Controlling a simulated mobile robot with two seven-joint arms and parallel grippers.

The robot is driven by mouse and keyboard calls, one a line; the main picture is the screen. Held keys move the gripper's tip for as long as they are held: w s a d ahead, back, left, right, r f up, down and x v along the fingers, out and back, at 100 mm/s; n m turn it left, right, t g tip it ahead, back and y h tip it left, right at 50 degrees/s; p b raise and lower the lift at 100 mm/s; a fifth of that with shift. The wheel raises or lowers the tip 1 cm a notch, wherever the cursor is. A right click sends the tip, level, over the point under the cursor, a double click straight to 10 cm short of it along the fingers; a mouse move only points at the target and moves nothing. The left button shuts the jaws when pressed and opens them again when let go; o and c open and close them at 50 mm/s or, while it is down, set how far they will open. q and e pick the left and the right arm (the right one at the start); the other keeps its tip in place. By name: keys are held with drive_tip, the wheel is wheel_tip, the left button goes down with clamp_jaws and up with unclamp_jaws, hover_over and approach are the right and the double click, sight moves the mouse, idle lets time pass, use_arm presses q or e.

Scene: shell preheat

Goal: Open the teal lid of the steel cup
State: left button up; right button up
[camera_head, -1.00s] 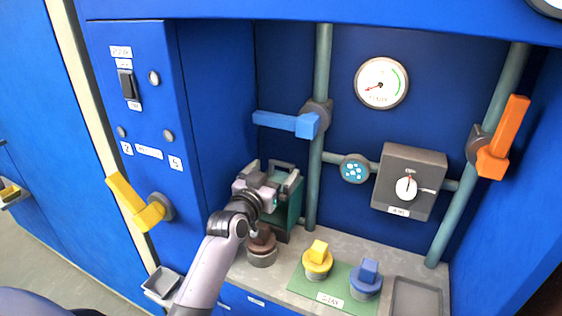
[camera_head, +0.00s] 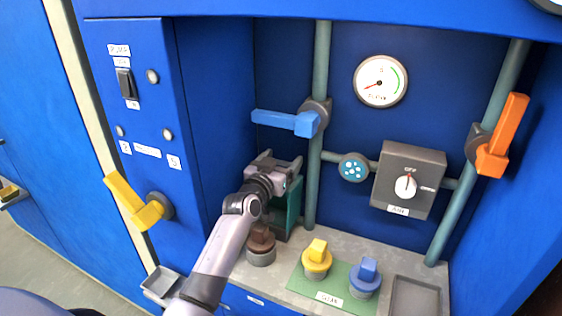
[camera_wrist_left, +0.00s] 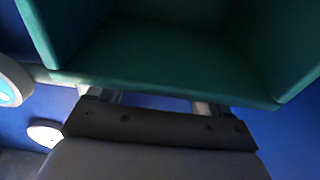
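An open-fronted teal box (camera_head: 293,208) stands at the back left of the grey counter, partly hidden behind my left gripper. My left gripper (camera_head: 278,163) is at its top, with its two fingers apart and no object seen between them. In the left wrist view the teal box (camera_wrist_left: 165,55) fills the upper part, and the fingers (camera_wrist_left: 158,102) pass behind its near edge. I cannot tell whether they touch it. I cannot make out a steel cup with a teal lid; it may be hidden. My right gripper is not in view.
A brown-topped grey cylinder (camera_head: 261,247) stands below my left wrist. Yellow (camera_head: 317,258) and blue (camera_head: 366,277) knobbed pieces stand on a green mat (camera_head: 315,289). A blue lever (camera_head: 288,123) is above the gripper; a yellow lever (camera_head: 135,203) is left. An empty tray (camera_head: 415,298) is right.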

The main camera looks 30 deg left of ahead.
use_arm(q)
drive_tip(key=c, duration=0.6)
drive_tip(key=shift+o, duration=0.2)
drive_tip(key=shift+s+r+p, duration=0.1)
drive_tip(key=shift+s+p, duration=0.05)
drive_tip(key=shift+p, duration=0.2)
drive_tip(key=s, duration=0.3)
drive_tip(key=shift+d+r+t, duration=0.1)
drive_tip(key=shift+t, duration=0.3)
drive_tip(key=shift+r, duration=0.15)
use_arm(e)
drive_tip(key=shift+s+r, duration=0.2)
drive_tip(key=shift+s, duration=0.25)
use_arm(q)
drive_tip(key=o, duration=1.4)
drive_tip(key=s, duration=0.7)
drive_tip(key=shift+d+f, duration=0.2)
drive_tip(key=shift+f, duration=0.15)
